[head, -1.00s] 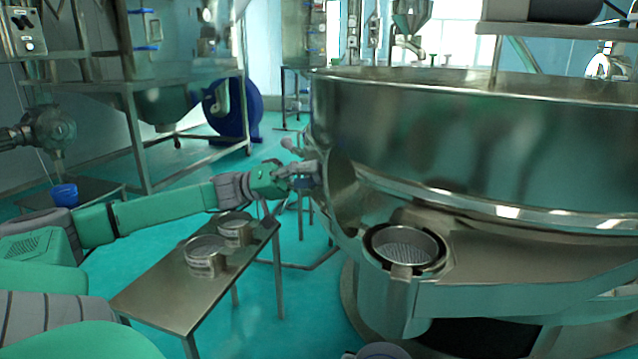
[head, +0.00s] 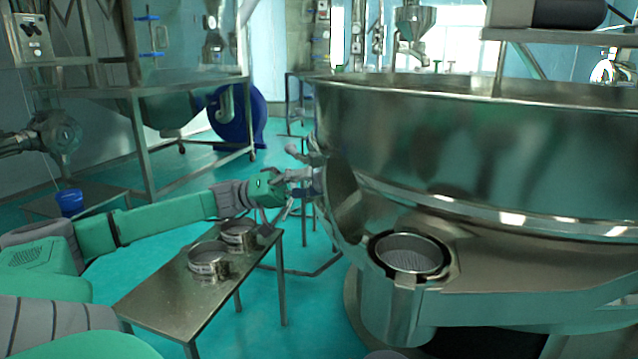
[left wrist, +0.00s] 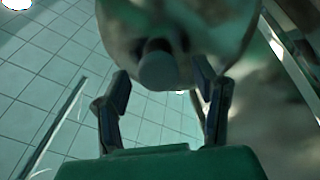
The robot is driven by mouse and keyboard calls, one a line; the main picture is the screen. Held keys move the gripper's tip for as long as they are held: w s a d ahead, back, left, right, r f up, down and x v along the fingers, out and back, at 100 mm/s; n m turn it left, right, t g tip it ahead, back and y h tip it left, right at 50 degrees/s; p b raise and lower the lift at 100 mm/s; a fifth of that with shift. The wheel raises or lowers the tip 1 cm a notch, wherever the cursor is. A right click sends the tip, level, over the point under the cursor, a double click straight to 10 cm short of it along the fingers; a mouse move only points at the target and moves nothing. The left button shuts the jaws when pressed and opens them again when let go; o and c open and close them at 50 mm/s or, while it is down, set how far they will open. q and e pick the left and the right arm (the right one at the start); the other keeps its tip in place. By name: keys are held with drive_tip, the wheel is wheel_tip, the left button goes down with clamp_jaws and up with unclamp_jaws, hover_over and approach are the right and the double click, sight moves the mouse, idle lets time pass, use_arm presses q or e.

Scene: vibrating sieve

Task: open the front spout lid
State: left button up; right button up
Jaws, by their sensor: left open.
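The vibrating sieve (head: 480,140) is a large round steel drum on the right in the head view. A spout (head: 345,190) sticks out at its left side. My left gripper (head: 308,182) is at the spout's outer end. In the left wrist view, a round metal face (left wrist: 215,28), which looks like the spout lid, fills the top. A short grey knob (left wrist: 160,68) stands out from it. The open fingers of my left gripper (left wrist: 164,88) are on either side of the knob, with gaps visible. Contact at the fingertips is hard to judge. My right gripper is not in view.
A small steel table (head: 170,303) with two round sieves stands below my left arm. A round mesh-bottomed sieve (head: 408,255) sits in a holder at the machine's front. Steel frames and a blue drum (head: 236,118) stand behind.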

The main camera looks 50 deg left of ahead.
use_arm(q)
drive_tip(key=v, duration=1)
drive_tip(key=shift+a+f, duration=0.2)
drive_tip(key=shift+a, duration=0.1)
drive_tip(key=shift+s, duration=0.1)
